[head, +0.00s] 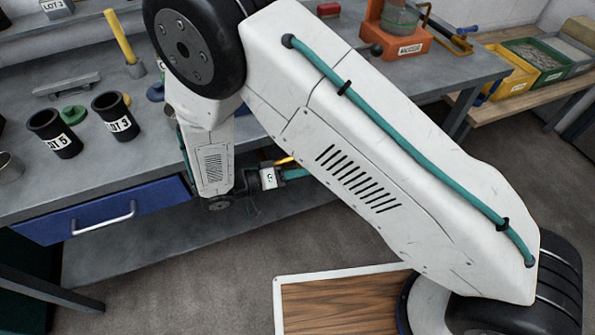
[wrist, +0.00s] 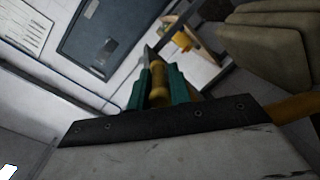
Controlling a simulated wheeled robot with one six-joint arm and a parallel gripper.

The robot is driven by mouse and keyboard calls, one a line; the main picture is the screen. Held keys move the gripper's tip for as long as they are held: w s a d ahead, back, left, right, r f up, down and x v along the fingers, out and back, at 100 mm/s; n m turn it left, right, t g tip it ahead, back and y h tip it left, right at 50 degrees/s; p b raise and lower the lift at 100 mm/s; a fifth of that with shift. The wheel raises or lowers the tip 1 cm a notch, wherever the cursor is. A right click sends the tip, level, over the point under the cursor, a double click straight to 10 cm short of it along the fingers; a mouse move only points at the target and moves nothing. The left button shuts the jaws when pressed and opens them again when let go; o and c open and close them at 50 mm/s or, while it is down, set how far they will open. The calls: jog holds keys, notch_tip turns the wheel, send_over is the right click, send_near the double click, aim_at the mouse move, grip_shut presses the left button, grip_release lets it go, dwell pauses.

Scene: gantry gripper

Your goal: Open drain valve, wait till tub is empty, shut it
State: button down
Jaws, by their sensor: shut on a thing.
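My gripper (wrist: 158,76) has teal fingers shut on a yellow-brown, rounded thing (wrist: 158,86) in the wrist view. What this thing is I cannot tell; a thin grey tip shows beyond it. In the head view my gripper (head: 292,172) is partly hidden behind my arm, beyond the front edge of the bench, with a bit of yellow (head: 285,160) at it. I cannot make out a tub or a drain valve in either view; my arm covers much of the middle of the head view.
The grey bench (head: 30,185) holds black cups marked LOT 5 (head: 55,135) and LOT 3 (head: 116,118), and a yellow-handled tool (head: 120,38). A blue drawer (head: 75,222) is below. An orange device (head: 395,42) stands at the back; bins (head: 540,58) are at right.

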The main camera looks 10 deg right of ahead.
jog(key=shift+a+t+h, duration=0.1)
jog(key=shift+t+h, duration=0.2)
jog(key=shift+h, duration=0.7)
jog(key=c, duration=1.4)
grip_release()
jog(key=shift+o, duration=0.2)
jog(key=v, duration=0.7)
jog(key=shift+a, duration=0.4)
jog(key=shift+s+f, duration=0.1)
